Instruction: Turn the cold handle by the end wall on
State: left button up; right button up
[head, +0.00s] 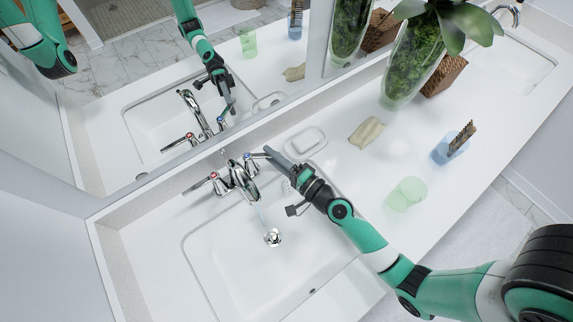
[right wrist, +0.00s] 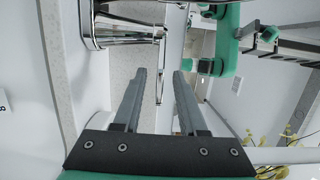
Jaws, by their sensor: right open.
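The near sink's chrome faucet (head: 240,178) stands at the back of the basin beside the end wall. Its cold handle (head: 256,156), marked blue, is on the right of the spout; the red-marked hot handle (head: 203,183) is on the left. A faint streak under the spout may be water. My right gripper (head: 271,153) is open, its fingertips close beside the cold handle; I cannot tell if they touch. In the right wrist view, the open fingers (right wrist: 160,75) show apart, with chrome faucet parts (right wrist: 125,35) just beyond. My left gripper is not in view.
A soap dish (head: 306,141), a beige cloth (head: 366,132), a green cup (head: 407,193) and a blue cup (head: 449,150) with a comb stand on the counter. A plant vase (head: 413,75) stands behind. The mirror (head: 150,55) borders the back and reflects my arm.

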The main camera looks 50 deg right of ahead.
jog(key=s+b, duration=0.1)
jog(key=s, duration=0.6)
jog(key=shift+s+a+b, duration=0.25)
jog(key=shift+a+b, duration=0.05)
jog(key=shift+a, duration=0.05)
